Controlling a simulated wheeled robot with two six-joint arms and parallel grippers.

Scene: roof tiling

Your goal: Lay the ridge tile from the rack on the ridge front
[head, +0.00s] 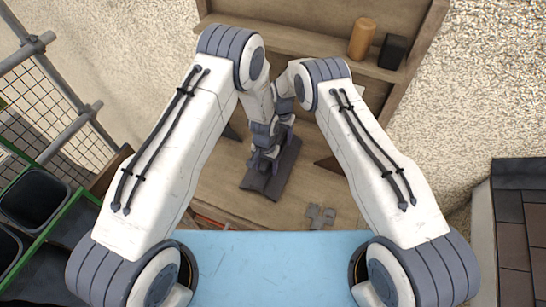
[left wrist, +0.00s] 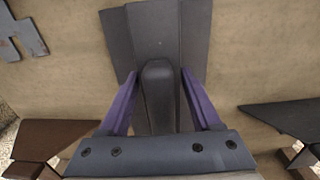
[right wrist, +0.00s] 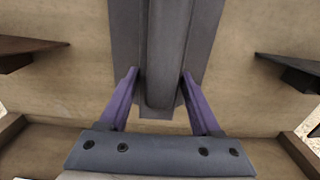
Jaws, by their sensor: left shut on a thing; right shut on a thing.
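The ridge tile (head: 284,171) is dark grey and long, with two sloping wings and a raised rounded spine. My left gripper (head: 262,162) is shut on the spine near one end, with its purple fingers on either side in the left wrist view (left wrist: 158,100). My right gripper (head: 286,118) is shut on the spine farther up, and the right wrist view shows its fingers astride the tile (right wrist: 160,90). The tile lies over the wooden boards of the rack (head: 225,185). Whether it touches them cannot be told. The grippers and arms hide part of the tile.
An orange-brown bottle (head: 361,38) and a black box (head: 393,51) stand on the upper shelf. Small grey metal pieces (head: 320,216) lie on the lower boards. Black bins (head: 32,198) and scaffold poles are at the left. A brown-tiled roof (head: 520,220) is at the right edge.

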